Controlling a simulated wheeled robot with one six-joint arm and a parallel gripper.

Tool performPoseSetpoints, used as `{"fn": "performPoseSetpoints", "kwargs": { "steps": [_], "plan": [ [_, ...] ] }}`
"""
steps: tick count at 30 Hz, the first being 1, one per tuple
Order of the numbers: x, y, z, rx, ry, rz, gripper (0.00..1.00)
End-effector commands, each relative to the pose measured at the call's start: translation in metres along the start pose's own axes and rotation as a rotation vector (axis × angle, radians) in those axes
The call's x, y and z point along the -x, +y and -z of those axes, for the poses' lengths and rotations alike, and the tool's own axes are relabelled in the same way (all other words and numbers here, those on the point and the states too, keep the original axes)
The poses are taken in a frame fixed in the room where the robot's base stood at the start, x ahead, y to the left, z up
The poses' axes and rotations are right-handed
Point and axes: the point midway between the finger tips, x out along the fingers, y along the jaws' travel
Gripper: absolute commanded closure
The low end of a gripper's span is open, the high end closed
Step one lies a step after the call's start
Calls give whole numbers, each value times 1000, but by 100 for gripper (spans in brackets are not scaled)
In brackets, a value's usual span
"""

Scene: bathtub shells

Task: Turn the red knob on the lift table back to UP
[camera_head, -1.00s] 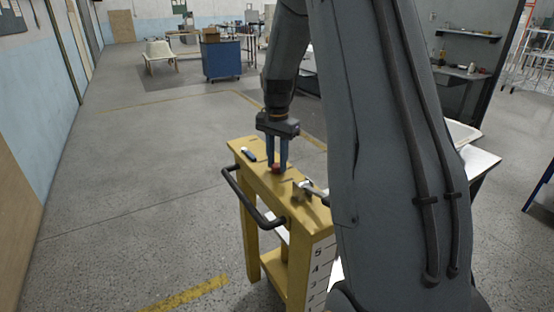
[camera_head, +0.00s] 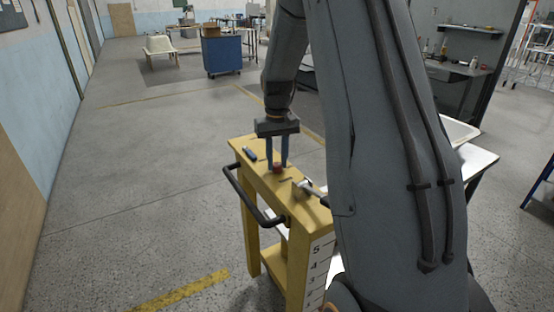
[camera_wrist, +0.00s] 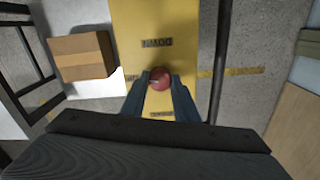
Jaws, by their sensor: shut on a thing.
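The red knob (camera_head: 277,169) sits on the top of the yellow lift table (camera_head: 262,276). My gripper (camera_head: 277,163) points straight down, with one blue finger on each side of the knob, shut on it. In the wrist view the round red knob (camera_wrist: 160,75) shows between the fingertips, with a small pale mark toward its left side. A label reading DOWN (camera_wrist: 157,43) appears upside down above the knob. A label left of the knob and one below it are too small or covered to read.
A black push handle (camera_head: 250,205) runs along the table's left side. A dark blue item (camera_head: 250,154) and a metal tool (camera_head: 308,187) lie on the tabletop. A cardboard box (camera_wrist: 80,55) shows in the wrist view. The floor left of the table is clear.

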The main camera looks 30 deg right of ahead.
Motion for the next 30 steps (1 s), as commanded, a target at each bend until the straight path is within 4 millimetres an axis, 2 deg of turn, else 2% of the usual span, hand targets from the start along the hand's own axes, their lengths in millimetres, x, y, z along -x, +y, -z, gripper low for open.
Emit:
{"fn": "performPoseSetpoints", "kwargs": {
  "steps": [12, 30],
  "plan": [
    [2, 0, 2, 209, 4, -1, 95],
    [2, 0, 2, 246, 5, -1, 95]
  ]
}}
